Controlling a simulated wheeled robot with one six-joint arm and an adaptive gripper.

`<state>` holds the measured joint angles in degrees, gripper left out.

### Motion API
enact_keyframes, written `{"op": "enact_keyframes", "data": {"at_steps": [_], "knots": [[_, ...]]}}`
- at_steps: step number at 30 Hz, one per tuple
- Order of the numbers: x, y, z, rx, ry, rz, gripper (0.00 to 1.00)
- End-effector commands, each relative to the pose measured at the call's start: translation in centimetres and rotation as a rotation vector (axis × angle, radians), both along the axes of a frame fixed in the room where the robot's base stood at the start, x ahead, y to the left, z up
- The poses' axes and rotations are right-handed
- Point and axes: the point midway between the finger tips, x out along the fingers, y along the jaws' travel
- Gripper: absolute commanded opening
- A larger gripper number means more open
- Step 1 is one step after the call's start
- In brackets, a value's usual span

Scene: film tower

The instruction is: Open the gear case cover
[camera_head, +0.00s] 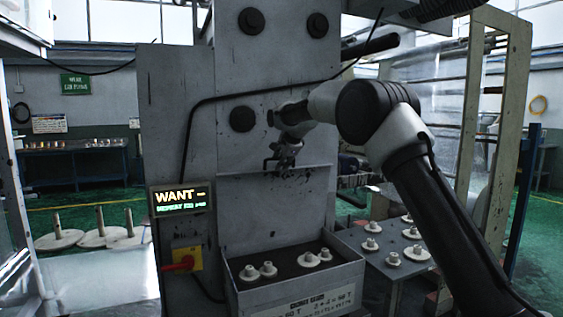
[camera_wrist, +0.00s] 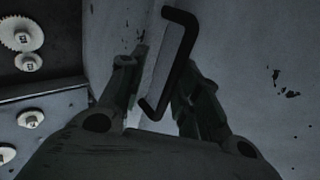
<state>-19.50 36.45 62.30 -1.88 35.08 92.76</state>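A black bar handle (camera_wrist: 180,55) stands out from a grey surface in the wrist view. My gripper (camera_head: 281,163) is in front of the machine near the ledge, small and dark in the head view. In the wrist view my gripper (camera_wrist: 156,68) has its fingers apart, with the handle showing between them. I cannot tell whether either finger touches the handle. The handle is hard to make out in the head view.
A grey bin (camera_head: 295,289) with several pale gears stands below the panel. A side table (camera_head: 380,258) holds more gears. A lit sign reading WANT (camera_head: 181,199) and a yellow box with a red switch (camera_head: 183,262) are at left. A black cable crosses the machine front.

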Motion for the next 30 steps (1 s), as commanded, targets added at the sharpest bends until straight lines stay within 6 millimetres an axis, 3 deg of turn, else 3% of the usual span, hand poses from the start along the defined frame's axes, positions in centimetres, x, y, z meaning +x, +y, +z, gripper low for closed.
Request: {"op": "enact_keyframes", "data": {"at_steps": [5,18,30], "knots": [[-1.3,-0.4,1.4,0.000,-0.001,0.000,0.32],[-7.3,-2.4,7.5,0.001,-0.002,0.000,0.32],[-8.2,-2.7,8.3,0.001,0.000,-0.001,0.32]]}}
